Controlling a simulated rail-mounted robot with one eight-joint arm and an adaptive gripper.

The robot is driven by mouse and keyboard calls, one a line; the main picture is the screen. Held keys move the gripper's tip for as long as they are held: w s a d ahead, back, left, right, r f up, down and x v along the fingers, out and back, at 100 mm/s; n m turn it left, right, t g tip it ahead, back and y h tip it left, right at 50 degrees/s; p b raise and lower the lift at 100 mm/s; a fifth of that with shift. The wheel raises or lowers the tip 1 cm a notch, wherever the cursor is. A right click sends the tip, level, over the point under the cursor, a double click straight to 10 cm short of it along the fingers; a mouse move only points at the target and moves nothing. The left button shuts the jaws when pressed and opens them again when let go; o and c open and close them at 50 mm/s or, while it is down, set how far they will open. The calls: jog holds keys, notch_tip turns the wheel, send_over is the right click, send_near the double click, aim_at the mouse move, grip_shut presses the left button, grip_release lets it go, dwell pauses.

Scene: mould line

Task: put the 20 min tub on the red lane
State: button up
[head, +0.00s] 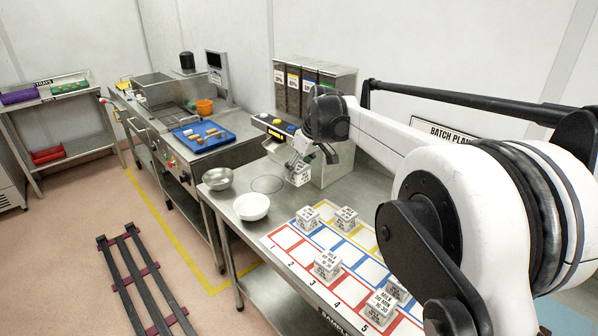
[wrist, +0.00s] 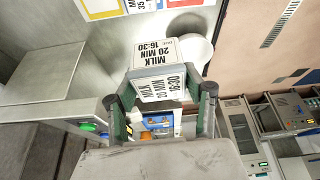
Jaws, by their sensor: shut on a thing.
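My gripper (head: 303,160) is shut on a white cube-shaped tub (head: 299,175) near the counter's back, beside the dark bins. In the wrist view the tub (wrist: 162,58) sits between the fingers of my gripper (wrist: 160,92) and reads MILK, 20 MIN, 16:30. The board (head: 285,238) has numbered columns and red, blue and yellow lanes. The red lane (head: 303,253) runs along its front left edge. A tub (head: 327,264) stands on it near column 3 and another (head: 380,308) near column 5.
Other tubs stand on the board near column 1 (head: 307,217), further back (head: 346,219) and at the right end (head: 397,289). A steel bowl (head: 217,179) and a white bowl (head: 251,207) stand left of the board. Upright dark bins (head: 307,88) stand behind my gripper.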

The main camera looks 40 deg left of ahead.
jog(key=s+d+f+b, duration=0.1)
jog(key=s+f+b, duration=0.25)
jog(key=s, duration=0.55)
jog(key=s+d+f+b, duration=0.1)
jog(key=s+f+b, duration=0.25)
jog(key=s, duration=0.55)
jog(key=shift+m, duration=0.3)
jog(key=w+f, duration=0.2)
jog(key=w, duration=0.1)
jog(key=w+f, duration=0.2)
jog(key=w, duration=0.2)
jog(key=w+f, duration=0.2)
jog(key=w, duration=0.2)
jog(key=shift+f, duration=0.4)
jog(key=shift+f+p, duration=0.4)
jog(key=shift+f, duration=1.6)
jog(key=shift+f, duration=0.15)
jog(key=o, duration=1.2)
jog(key=shift+o, duration=0.2)
